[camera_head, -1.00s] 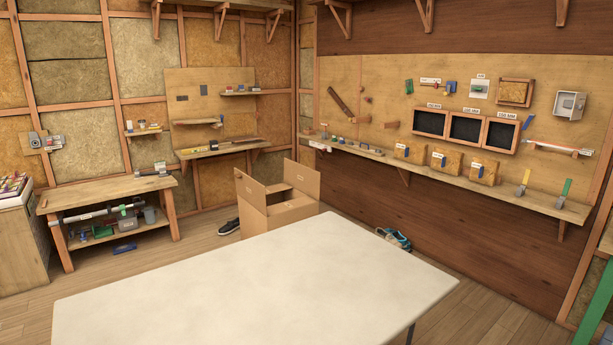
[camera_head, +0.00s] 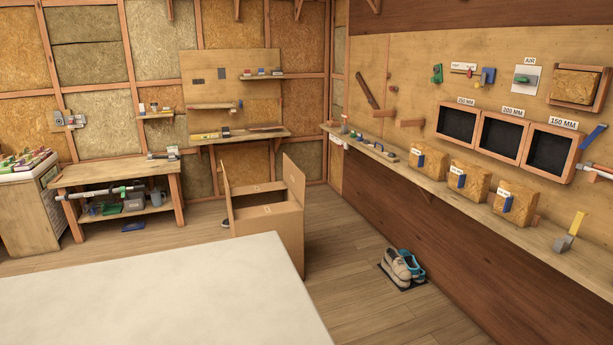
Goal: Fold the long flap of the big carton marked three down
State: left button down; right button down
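A big brown cardboard carton (camera_head: 268,220) stands on the floor beyond the white table, near the back corner of the room. One upright flap (camera_head: 294,177) rises at its right side and another upright flap (camera_head: 226,191) at its left side. The top between them looks partly covered by cardboard. The white table hides part of its lower left. I cannot read a number on the carton from here. Neither of my grippers is in view.
A white table (camera_head: 150,300) fills the front left. Shoes (camera_head: 402,267) lie on a dark mat on the floor right of the carton. A wooden workbench (camera_head: 117,189) stands at the left wall. A long shelf (camera_head: 450,194) runs along the right wall. Bare floor (camera_head: 350,235) lies right of the carton.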

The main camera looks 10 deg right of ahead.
aim_at(295, 179)
jog(key=i+l, duration=0.2)
jog(key=l, duration=0.15)
jog(key=i+l+u, duration=0.1)
jog(key=i+l, duration=0.3)
jog(key=l, duration=0.25)
jog(key=i+l+u, duration=0.1)
jog(key=l, duration=0.25)
jog(key=i+l, duration=0.25)
jog(key=i+l+u, duration=0.1)
jog(key=l, duration=0.35)
jog(key=i+l, duration=0.2)
jog(key=l, duration=0.2)
jog(key=i+l+u, duration=0.1)
jog(key=l, duration=0.25)
jog(key=i+l+u, duration=0.1)
jog(key=i+l, duration=0.3)
jog(key=i, duration=0.25)
jog(key=i+l+u, duration=0.1)
jog(key=i+l, duration=0.35)
jog(key=i, duration=0.2)
jog(key=i+l+u, duration=0.15)
jog(key=i+l, duration=0.35)
jog(key=i, duration=0.15)
jog(key=i+l, duration=0.15)
jog(key=i, duration=0.25)
jog(key=i+l, duration=0.15)
jog(key=i, duration=0.25)
